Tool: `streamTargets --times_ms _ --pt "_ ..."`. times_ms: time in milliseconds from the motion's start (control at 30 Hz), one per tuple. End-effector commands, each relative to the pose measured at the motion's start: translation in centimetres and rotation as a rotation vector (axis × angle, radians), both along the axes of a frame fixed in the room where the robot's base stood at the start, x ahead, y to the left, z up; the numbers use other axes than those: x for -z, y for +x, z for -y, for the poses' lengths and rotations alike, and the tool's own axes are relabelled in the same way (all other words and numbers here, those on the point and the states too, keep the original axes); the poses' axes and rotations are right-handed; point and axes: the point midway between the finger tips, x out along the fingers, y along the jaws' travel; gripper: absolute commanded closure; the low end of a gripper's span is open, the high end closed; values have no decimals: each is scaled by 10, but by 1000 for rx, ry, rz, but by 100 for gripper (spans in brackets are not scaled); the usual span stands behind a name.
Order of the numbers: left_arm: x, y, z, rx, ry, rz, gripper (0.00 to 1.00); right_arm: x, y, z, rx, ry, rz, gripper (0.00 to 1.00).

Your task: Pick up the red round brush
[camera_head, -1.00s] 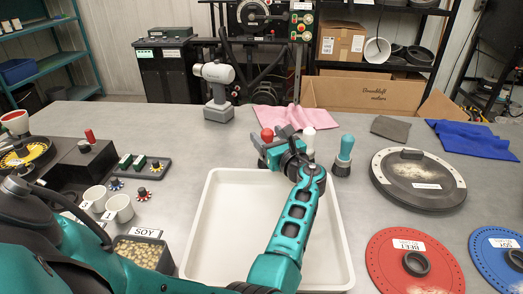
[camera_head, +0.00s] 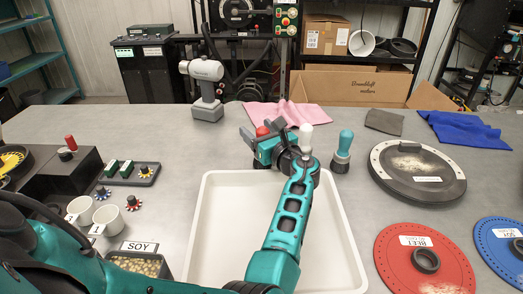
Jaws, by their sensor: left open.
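The red round brush shows only as a red knob top (camera_head: 263,131) behind my left gripper. Its lower part is hidden by the gripper. My left gripper (camera_head: 258,140) is open, with its dark fingers beside the red knob; whether they touch it I cannot tell. A white-topped brush (camera_head: 306,136) stands just right of the gripper, partly hidden by my wrist. A teal-topped brush (camera_head: 344,148) stands upright further right. My right gripper is not in view.
A white tray (camera_head: 197,236) lies under my left arm. A pink cloth (camera_head: 290,114) and a grey drill (camera_head: 207,90) are behind the gripper. A grey round lid (camera_head: 425,163) and a red disc (camera_head: 398,268) lie to the right. Two white cups (camera_head: 106,217) stand at left.

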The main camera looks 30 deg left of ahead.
Motion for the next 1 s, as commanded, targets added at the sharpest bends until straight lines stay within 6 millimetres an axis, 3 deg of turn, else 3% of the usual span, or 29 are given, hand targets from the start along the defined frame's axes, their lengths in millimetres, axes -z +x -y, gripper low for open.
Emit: streamTargets --times_ms 67,600,1000 --pt "0 0 0 0 0 0 38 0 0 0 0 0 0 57" --pt "0 0 0 0 0 0 89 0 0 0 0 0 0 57" --pt "-7 1 -2 1 0 1 89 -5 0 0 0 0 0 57"
